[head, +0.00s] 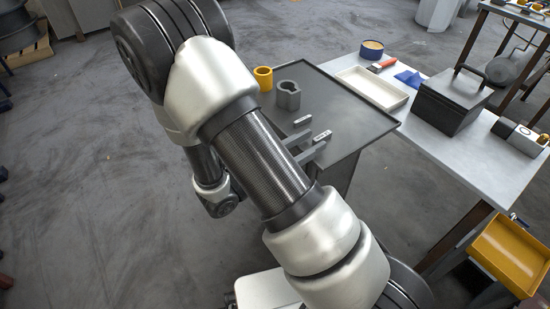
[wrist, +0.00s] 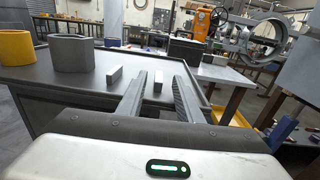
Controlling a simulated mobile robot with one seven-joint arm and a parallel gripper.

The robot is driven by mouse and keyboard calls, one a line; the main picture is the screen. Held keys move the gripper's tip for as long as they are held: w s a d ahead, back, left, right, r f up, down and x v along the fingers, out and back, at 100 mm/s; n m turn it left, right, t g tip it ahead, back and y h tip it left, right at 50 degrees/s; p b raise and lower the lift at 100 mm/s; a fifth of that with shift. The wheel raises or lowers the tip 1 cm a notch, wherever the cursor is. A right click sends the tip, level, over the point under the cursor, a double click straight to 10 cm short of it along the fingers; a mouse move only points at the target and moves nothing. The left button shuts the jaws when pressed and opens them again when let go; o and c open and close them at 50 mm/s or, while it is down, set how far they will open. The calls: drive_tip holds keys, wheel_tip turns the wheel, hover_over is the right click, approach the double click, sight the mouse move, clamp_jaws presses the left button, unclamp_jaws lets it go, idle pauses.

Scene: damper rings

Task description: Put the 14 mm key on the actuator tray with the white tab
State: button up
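Two small grey key blocks lie on the dark tabletop (head: 350,112). One key (head: 303,120) lies outside my fingers; it also shows left of them in the wrist view (wrist: 115,75). The other key (head: 322,136) shows between my fingertips in the wrist view (wrist: 158,80). Marks on it are too small to read, so I cannot tell which is 14 mm. My gripper (head: 315,141) is open, its fingers low over the tabletop, with a gap on both sides of that key (wrist: 160,76). I cannot make out a tray with a white tab.
A yellow ring (head: 264,78) and a grey notched cylinder (head: 288,96) stand at the tabletop's far side. The light bench (head: 485,155) holds a shallow cream tray (head: 345,75), a blue cloth (head: 409,79) and a black box (head: 450,103). A yellow bin (head: 515,250) stands lower right.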

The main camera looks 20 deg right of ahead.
drive_tip(key=p+v, duration=0.1)
drive_tip(key=v, duration=1.1)
drive_tip(key=shift+a, duration=0.2)
drive_tip(key=shift+c, duration=0.5)
clamp_jaws()
idle(0.4)
